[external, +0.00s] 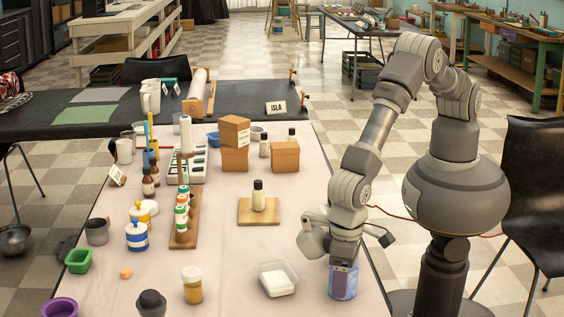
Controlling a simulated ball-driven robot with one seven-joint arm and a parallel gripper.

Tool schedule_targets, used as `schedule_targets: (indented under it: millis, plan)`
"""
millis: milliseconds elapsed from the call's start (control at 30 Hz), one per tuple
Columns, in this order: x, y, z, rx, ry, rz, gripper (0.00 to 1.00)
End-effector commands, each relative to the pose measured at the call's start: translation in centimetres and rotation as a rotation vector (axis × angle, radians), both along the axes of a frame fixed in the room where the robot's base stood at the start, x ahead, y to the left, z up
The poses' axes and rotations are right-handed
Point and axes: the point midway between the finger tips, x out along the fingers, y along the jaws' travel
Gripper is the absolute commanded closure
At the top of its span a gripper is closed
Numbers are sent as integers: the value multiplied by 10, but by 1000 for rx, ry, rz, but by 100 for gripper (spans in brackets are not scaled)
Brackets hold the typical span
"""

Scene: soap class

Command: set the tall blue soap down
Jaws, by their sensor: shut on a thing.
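The tall blue soap (343,286) is a bluish, rounded upright block at the right front edge of the pale table. My gripper (343,266) points straight down over it and is shut on its upper part. The fingers cover part of the soap. I cannot tell whether its base touches the tabletop.
A clear tub with white contents (277,279) stands just left of the soap. A yellow jar (192,285) is further left. A small bottle (258,196) stands on a wooden board (243,216) behind. Bare tabletop (225,255) lies between them.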

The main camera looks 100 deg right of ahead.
Motion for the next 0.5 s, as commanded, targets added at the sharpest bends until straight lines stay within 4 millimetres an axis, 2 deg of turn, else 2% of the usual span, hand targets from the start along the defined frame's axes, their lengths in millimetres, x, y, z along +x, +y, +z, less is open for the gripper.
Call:
schedule_targets:
  millis: [33,67,167,500]
  plan:
    - [0,0,-2,0,0,0,78]
    - [0,0,-3,0,0,0,32]
    - [0,0,-2,0,0,0,9]
    - [0,0,2,0,0,0,8]
